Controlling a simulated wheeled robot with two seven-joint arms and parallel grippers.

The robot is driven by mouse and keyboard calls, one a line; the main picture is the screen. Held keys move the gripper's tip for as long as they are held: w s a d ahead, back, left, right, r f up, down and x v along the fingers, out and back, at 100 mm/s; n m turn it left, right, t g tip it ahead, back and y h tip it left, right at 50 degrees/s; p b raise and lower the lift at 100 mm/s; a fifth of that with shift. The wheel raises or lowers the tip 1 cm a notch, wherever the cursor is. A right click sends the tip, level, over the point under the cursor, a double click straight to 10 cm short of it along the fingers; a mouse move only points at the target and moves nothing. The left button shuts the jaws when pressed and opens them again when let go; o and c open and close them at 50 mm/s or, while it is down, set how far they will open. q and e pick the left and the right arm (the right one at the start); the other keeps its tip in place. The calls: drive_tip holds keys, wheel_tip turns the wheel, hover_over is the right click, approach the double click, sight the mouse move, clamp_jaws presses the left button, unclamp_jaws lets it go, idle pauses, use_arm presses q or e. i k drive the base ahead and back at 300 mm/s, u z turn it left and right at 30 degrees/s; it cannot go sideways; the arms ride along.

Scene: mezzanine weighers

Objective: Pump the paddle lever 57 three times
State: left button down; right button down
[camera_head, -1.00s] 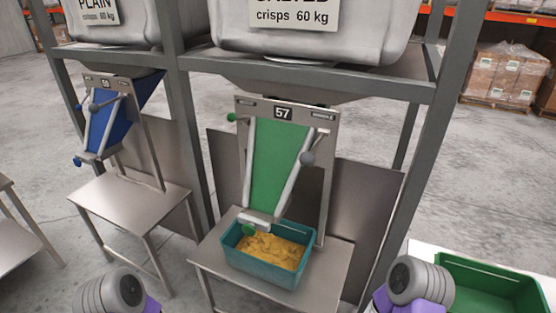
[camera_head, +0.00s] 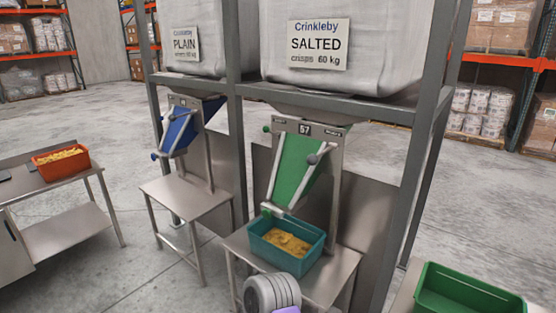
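The weigher marked 57 (camera_head: 305,130) hangs under the SALTED hopper, with a sloping green chute (camera_head: 292,172). A short arm with a grey ball (camera_head: 312,159) sticks out at its upper right. A green knob (camera_head: 267,128) sits at its upper left, and another green end piece (camera_head: 268,211) is at the chute's lower end. I cannot tell which of these parts is the paddle lever. A teal tub (camera_head: 316,251) with yellow crisps (camera_head: 287,242) stands below the chute. Only a ribbed grey and purple part of my arm shows at the bottom; neither gripper's fingers are in view.
A blue-chuted weigher (camera_head: 180,132) under the PLAIN hopper stands to the left above a bare steel table (camera_head: 185,197). An orange tub (camera_head: 58,172) sits on a bench at far left. A green crate (camera_head: 470,290) is at lower right. Grey frame posts (camera_head: 238,150) flank weigher 57.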

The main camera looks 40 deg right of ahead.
sight(312, 159)
drive_tip(key=z, duration=0.1)
drive_tip(key=i, duration=1.85)
drive_tip(key=z, duration=1.75)
drive_tip(key=i, duration=0.5)
drive_tip(key=z, duration=0.35)
